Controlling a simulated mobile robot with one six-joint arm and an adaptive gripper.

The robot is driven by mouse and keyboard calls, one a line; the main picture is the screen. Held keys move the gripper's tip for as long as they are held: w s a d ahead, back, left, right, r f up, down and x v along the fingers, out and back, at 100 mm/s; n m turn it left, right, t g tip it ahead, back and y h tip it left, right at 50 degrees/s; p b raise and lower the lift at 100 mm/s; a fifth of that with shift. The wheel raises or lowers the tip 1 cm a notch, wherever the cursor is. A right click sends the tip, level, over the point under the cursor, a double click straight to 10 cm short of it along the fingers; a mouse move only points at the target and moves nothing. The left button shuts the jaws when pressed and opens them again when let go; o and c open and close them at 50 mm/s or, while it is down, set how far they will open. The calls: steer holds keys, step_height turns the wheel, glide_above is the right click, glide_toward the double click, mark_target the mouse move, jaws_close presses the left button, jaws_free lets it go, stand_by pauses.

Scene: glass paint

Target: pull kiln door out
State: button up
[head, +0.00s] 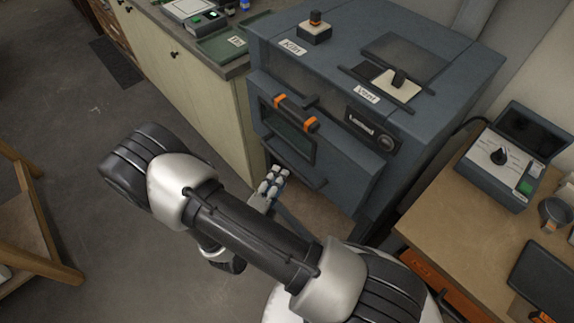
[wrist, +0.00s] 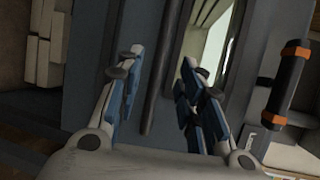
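The blue-grey kiln (head: 275,38) stands at the centre of the head view. Its door (head: 340,165) faces the front left and has a dark window (head: 288,132) in it. A black bar handle with orange ends (head: 295,112) crosses the door's upper part. In the wrist view the handle (wrist: 287,85) is at the right, outside the fingers. My gripper (head: 271,184) is low in front of the door, below the handle and apart from it. In the wrist view my gripper (wrist: 161,58) is open, with nothing between its blue-padded fingers.
A pale cabinet (head: 200,105) stands left of the kiln. A wooden bench (head: 470,215) with a control box (head: 500,165) is at the right. A wooden frame (head: 35,225) stands at the far left. Open floor (head: 75,120) lies between it and the cabinet.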

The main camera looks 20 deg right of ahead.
mark_target(287, 163)
steer(key=b+x, duration=0.1)
steer(key=x, duration=0.6)
steer(key=shift+w+d+f, duration=0.1)
steer(key=shift+w+d, duration=0.1)
steer(key=shift+c, duration=0.2)
jaws_close()
stand_by(0.3)
